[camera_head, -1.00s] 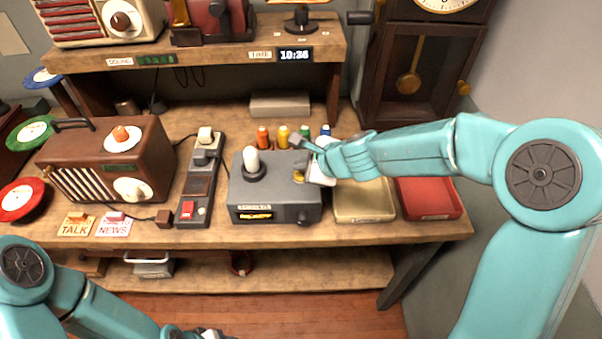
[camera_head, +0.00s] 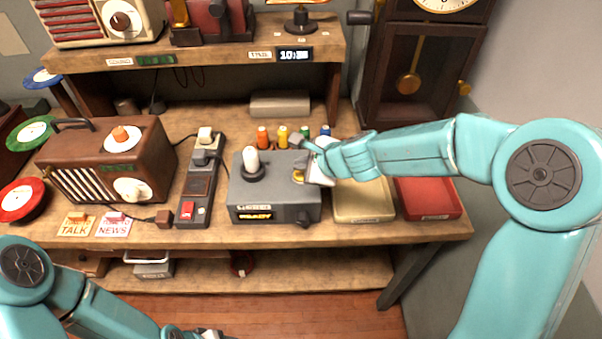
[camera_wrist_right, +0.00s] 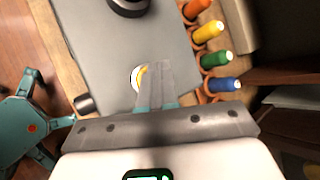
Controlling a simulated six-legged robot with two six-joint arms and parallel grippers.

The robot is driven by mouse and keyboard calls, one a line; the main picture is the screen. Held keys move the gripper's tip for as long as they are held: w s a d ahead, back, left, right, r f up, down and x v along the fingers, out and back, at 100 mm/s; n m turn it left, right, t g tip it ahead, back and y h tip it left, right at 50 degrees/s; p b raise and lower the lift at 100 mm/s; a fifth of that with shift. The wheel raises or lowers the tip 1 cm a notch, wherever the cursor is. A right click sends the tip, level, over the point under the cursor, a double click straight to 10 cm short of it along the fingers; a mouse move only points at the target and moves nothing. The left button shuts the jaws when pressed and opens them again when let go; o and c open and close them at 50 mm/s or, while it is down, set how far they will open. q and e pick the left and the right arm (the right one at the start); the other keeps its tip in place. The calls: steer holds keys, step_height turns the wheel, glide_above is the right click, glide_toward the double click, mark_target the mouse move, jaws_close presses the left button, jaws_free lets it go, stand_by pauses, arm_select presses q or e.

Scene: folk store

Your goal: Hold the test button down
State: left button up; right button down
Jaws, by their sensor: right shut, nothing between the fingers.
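The grey tester box (camera_head: 275,196) stands on the bench, with a white bulb (camera_head: 251,160) in a dark socket on top and a lit amber display (camera_head: 256,216) on its front. The round yellow button (camera_head: 298,176) is on the right of its top; it also shows in the wrist view (camera_wrist_right: 137,77), in a pale ring partly covered by my fingers. My right gripper (camera_wrist_right: 157,72) is shut and empty, with its fingertips over or beside the button. I cannot tell whether they touch it. My left gripper (camera_head: 205,333) is cut off at the bottom edge.
A tan tray (camera_head: 362,214) and a red tray (camera_head: 430,200) lie to the right of the box. Several coloured bulbs (camera_head: 283,136) stand behind it. A power strip (camera_head: 198,185) and a brown radio (camera_head: 97,165) are to the left.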

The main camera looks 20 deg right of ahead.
stand_by(0.3)
steer(key=shift+f+b, duration=0.45)
steer(key=shift+b, duration=0.05)
steer(key=shift+f+b, duration=0.45)
stand_by(0.6)
steer(key=shift+r, duration=0.1)
stand_by(2.0)
steer(key=shift+r+p, duration=0.85)
steer(key=shift+p, duration=0.05)
step_height(320, 180, up, 5)
steer(key=p, duration=0.5)
steer(key=shift+r, duration=0.1)
